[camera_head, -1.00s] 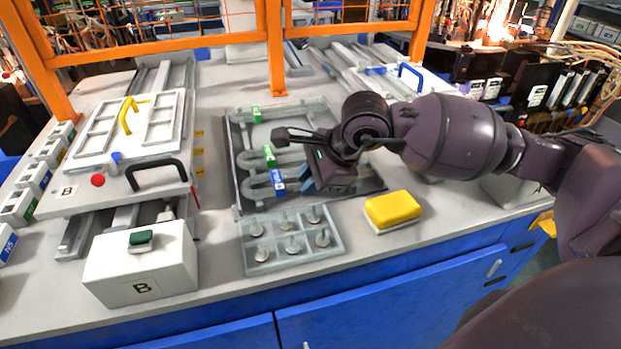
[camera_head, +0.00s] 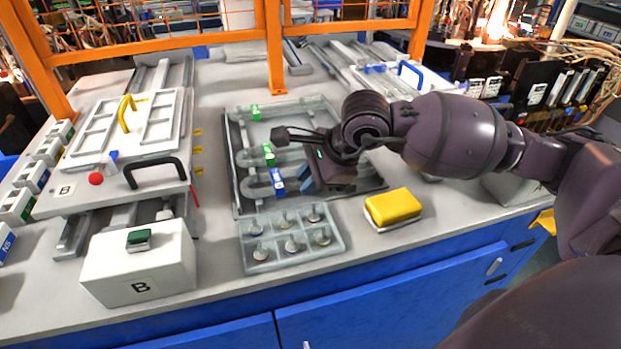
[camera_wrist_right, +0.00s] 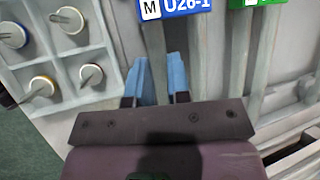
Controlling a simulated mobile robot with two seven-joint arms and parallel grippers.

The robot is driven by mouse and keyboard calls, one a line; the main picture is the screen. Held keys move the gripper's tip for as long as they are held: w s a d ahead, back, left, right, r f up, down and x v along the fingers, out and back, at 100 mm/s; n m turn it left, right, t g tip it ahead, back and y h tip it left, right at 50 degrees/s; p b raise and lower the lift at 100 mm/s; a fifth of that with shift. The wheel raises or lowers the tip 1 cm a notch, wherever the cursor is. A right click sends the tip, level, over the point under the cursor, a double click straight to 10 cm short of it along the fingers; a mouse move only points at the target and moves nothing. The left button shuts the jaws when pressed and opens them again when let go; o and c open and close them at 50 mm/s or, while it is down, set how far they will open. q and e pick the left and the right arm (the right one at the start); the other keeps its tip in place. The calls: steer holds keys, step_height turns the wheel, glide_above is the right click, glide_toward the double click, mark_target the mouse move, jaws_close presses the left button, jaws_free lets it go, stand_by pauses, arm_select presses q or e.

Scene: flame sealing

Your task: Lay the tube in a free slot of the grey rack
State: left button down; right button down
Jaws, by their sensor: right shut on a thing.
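The grey rack (camera_head: 236,186) lies flat in the middle of the bench and holds tubes with coloured tags. A U-bent tube with a blue tag (camera_head: 277,181) is at its near part; in the right wrist view the tag (camera_wrist_right: 178,7) reads "U26-1". My right gripper (camera_head: 308,177) is low over the rack's near part, just right of that tag. In the right wrist view its blue fingers (camera_wrist_right: 158,78) are shut around a grey tube leg below the tag. Whether the tube touches the rack is hard to tell. My left gripper is out of view.
Green tags (camera_head: 269,155) mark other tubes behind. A grey tray of metal pegs (camera_head: 258,267) stands in front of the rack. A yellow sponge (camera_head: 393,207) lies to the right, a white box marked B (camera_head: 140,275) to the left. An orange frame (camera_head: 275,60) stands behind.

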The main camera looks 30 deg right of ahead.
steer(key=shift+f, duration=0.15)
steer(key=c, duration=1)
jaws_free()
steer(key=shift+f, duration=0.1)
steer(key=shift+s+f, duration=0.2)
steer(key=w+p+v, duration=0.1)
steer(key=v, duration=1)
steer(key=shift+r, duration=0.45)
steer(key=shift+s, duration=0.15)
